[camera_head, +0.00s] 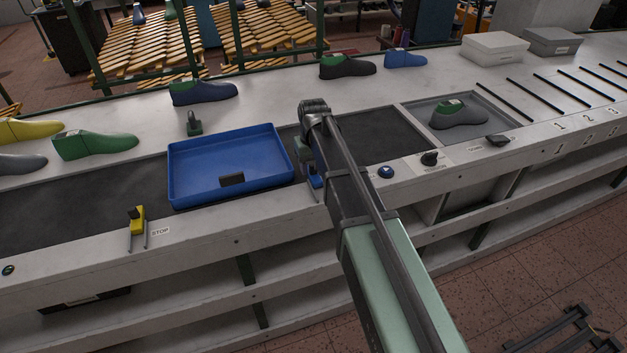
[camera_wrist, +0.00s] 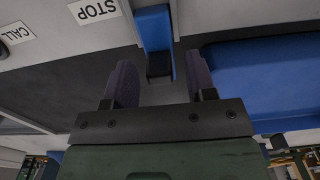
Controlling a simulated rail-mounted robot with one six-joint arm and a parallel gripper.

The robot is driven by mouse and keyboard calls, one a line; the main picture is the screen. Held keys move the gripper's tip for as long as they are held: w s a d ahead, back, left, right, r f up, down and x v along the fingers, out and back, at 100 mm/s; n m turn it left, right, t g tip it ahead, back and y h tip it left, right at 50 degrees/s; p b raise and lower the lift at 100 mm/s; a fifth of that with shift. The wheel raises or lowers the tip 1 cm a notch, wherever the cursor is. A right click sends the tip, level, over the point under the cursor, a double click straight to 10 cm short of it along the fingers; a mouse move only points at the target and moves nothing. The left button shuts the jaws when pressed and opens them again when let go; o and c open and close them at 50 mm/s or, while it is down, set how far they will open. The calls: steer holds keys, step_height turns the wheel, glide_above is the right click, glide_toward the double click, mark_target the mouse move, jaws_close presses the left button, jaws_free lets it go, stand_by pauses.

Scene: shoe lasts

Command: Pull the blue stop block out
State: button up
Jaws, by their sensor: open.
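The blue stop block (camera_head: 315,181) sits at the front edge of the belt, just right of the blue tray, partly hidden by my arm. In the wrist view the blue stop block (camera_wrist: 154,28) is at top centre, with a dark end piece pointing towards my gripper. My gripper (camera_wrist: 160,70) is open and empty. Its two fingertips appear on either side of the block's dark end, with gaps on both sides; I cannot tell the depth between them. In the head view my gripper is mostly hidden behind my arm.
The blue tray (camera_head: 183,197) with a dark piece inside lies on the belt (camera_head: 380,136), close beside my gripper. A yellow stop block (camera_head: 137,220) is at the front left edge.

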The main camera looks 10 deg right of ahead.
steer(key=shift+f, duration=0.35)
jaws_close()
steer(key=shift+s+d, duration=0.15)
steer(key=shift+s, duration=1.25)
steer(key=shift+s+d, duration=0.15)
steer(key=shift+s, duration=1.2)
jaws_free()
step_height(320, 180, up, 11)
steer(key=p, duration=1.1)
